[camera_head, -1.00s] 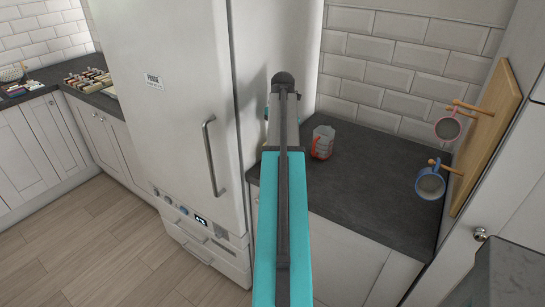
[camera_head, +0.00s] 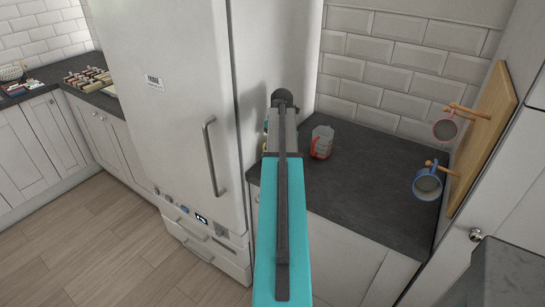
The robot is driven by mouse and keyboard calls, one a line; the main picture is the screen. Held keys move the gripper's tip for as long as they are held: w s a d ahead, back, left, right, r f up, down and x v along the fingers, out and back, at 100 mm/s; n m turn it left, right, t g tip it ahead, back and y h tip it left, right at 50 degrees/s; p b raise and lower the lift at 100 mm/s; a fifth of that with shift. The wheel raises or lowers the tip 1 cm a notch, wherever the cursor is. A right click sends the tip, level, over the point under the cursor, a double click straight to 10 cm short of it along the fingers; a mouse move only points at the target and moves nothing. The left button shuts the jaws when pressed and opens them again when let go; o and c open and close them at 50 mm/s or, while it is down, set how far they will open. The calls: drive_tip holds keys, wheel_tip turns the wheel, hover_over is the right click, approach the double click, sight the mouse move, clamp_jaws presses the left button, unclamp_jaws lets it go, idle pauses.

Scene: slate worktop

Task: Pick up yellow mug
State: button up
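I see no mug that I can make out as yellow. A pink mug (camera_head: 445,131) and a blue mug (camera_head: 427,187) hang on pegs of a wooden rack (camera_head: 484,138) at the right. A grey and red cup-like container (camera_head: 322,142) stands on the dark worktop (camera_head: 365,185), just right of my arm. My teal and grey arm reaches up the middle of the view, between the fridge and this container. My gripper's fingers do not show; the arm hides what lies behind it. A small pale patch shows at the arm's left edge, too small to tell what it is.
A tall white fridge (camera_head: 165,120) stands close on the left of my arm. A tiled wall backs the worktop. The middle of the worktop is clear. A far counter (camera_head: 100,97) at the left holds several small items.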

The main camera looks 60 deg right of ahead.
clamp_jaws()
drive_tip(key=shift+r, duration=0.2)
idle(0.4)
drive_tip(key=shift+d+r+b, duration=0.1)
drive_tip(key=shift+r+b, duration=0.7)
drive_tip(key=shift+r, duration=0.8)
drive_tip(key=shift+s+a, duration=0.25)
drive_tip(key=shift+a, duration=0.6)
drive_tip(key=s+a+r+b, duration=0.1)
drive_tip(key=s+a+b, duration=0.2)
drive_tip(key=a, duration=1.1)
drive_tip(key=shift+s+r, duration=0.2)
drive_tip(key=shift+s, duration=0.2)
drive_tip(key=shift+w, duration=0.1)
